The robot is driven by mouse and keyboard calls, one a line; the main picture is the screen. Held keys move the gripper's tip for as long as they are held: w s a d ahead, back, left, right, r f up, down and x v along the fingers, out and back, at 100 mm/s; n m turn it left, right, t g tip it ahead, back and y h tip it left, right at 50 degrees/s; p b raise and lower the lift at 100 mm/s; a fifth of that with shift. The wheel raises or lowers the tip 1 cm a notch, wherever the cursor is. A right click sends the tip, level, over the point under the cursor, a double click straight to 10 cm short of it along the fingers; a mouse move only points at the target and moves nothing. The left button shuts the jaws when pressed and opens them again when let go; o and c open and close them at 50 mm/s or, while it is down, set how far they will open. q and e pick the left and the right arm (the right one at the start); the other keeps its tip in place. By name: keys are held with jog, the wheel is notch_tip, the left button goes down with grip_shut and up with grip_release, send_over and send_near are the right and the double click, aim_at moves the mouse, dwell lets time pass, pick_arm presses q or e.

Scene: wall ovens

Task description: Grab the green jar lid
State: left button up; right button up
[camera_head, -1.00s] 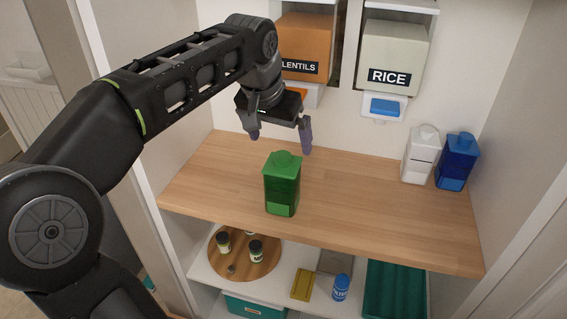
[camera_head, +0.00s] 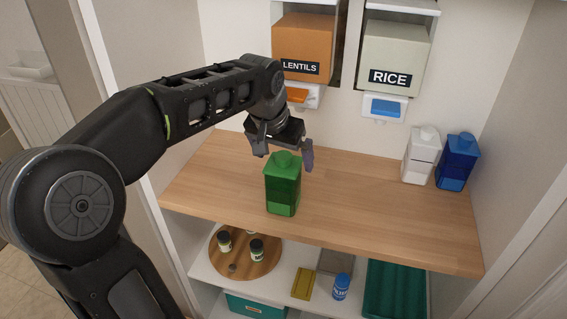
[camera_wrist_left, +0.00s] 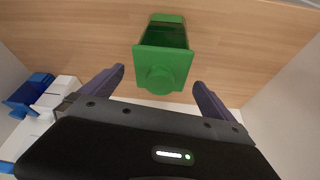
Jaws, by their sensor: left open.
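The green jar (camera_head: 283,190) stands upright on the wooden counter, with its green lid (camera_head: 285,161) and knob on top. My left gripper (camera_head: 283,162) is open and empty, just behind and above the lid, with its fingers pointing down. In the left wrist view the lid (camera_wrist_left: 161,72) lies ahead of and between the two fingers (camera_wrist_left: 160,80), with a gap on each side. I see no contact with the lid. My right gripper is not in view.
A white jar (camera_head: 420,157) and a blue jar (camera_head: 456,163) stand at the right of the counter (camera_head: 370,205). Lentils (camera_head: 302,48) and rice (camera_head: 393,55) dispensers hang on the back wall. A lower shelf holds a round wooden board (camera_head: 232,262) with small jars. The counter's middle is clear.

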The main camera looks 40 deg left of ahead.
aim_at(283, 155)
pick_arm(q)
jog(key=shift+c, duration=0.6)
jog(key=c, duration=1.3)
jog(key=shift+r, duration=0.1)
jog(key=shift+r, duration=0.2)
jog(key=c, duration=0.3)
notch_tip(283, 155, up, 10)
jog(key=shift+f, duration=0.25)
jog(key=shift+c, duration=0.2)
